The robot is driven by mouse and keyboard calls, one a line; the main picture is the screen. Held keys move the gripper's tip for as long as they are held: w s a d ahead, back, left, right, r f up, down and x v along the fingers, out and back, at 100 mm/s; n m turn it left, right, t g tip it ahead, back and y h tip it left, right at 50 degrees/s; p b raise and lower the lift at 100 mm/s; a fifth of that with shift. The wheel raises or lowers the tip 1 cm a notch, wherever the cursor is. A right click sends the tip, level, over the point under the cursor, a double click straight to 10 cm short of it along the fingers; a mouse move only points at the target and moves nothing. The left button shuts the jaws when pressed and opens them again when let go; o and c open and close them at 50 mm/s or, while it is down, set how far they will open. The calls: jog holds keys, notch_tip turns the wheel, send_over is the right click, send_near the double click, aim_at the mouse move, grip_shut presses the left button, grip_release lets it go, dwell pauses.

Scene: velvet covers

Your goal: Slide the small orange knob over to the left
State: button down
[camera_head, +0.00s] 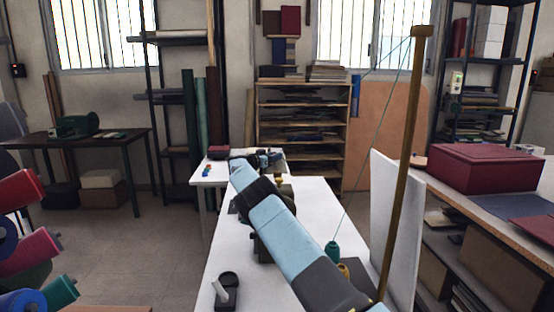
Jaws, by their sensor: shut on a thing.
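My light blue and dark grey arm reaches from the bottom right over the white table toward its far end. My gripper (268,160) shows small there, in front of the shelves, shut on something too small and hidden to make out. A dark machine-like object (262,240) stands on the white table (315,196), partly hidden behind my arm.
A tall brown post (404,130) and a white upright panel (388,200) rise at the right. A black holder (227,292) is at the table's near left.

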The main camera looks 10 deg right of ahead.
jog(key=shift+w+a, duration=0.1)
jog(key=shift+a, duration=0.15)
jog(key=c, duration=1)
grip_release()
jog(key=shift+o, duration=0.4)
jog(key=shift+d, duration=0.2)
jog(key=v, duration=1.3)
jog(key=shift+a, duration=0.35)
jog(key=shift+f, duration=0.1)
